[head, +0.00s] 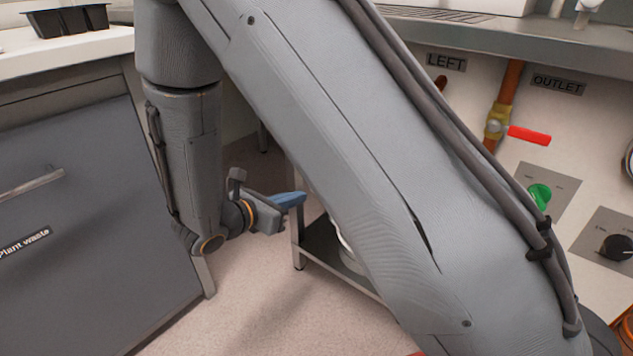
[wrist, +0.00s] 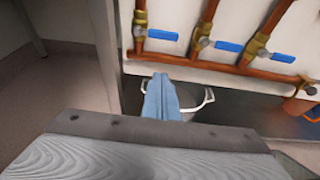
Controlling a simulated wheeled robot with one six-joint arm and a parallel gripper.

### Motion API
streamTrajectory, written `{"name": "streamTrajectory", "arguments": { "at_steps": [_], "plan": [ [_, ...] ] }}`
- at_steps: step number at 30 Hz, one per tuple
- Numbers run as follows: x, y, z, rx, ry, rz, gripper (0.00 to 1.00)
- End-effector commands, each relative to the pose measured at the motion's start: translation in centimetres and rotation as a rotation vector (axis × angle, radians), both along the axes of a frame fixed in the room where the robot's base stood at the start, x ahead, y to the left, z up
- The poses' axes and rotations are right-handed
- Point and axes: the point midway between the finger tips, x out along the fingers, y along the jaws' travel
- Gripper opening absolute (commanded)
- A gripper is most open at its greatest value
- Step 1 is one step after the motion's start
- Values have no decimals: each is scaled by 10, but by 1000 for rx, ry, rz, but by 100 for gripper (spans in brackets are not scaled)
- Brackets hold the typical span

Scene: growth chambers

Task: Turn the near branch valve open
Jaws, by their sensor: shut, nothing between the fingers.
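In the wrist view, several brass valves with blue lever handles sit on copper pipes against a white panel. Three handles, the left (wrist: 163,34), the middle (wrist: 229,46) and the right (wrist: 284,57), point sideways, across their upright pipes. I cannot tell which is the near branch valve. My gripper, with blue fingers (wrist: 163,92), is shut and empty, below the left valve in the picture and apart from it. In the head view my gripper (head: 292,200) is low, left of my arm; the blue handles are hidden there.
A red-handled valve (head: 528,135) sits under the OUTLET label (head: 558,84), near a green knob (head: 540,196) and a black knob (head: 615,247). A white pot (wrist: 206,101) stands behind my fingers. A grey cabinet (head: 80,190) stands left; floor between is clear.

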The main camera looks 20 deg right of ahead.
Motion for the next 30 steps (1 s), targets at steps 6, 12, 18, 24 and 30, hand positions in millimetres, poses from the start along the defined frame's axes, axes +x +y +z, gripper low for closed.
{"name": "streamTrajectory", "arguments": {
  "at_steps": [6,12,18,24,30],
  "plan": [
    [12,-17,-9,0,0,-4,0],
    [33,-48,-23,1,0,-5,0],
    [55,-78,-36,0,0,-5,0],
    [56,-76,-10,2,-3,0,0],
    [55,-76,4,1,-1,-2,0]
  ]
}}
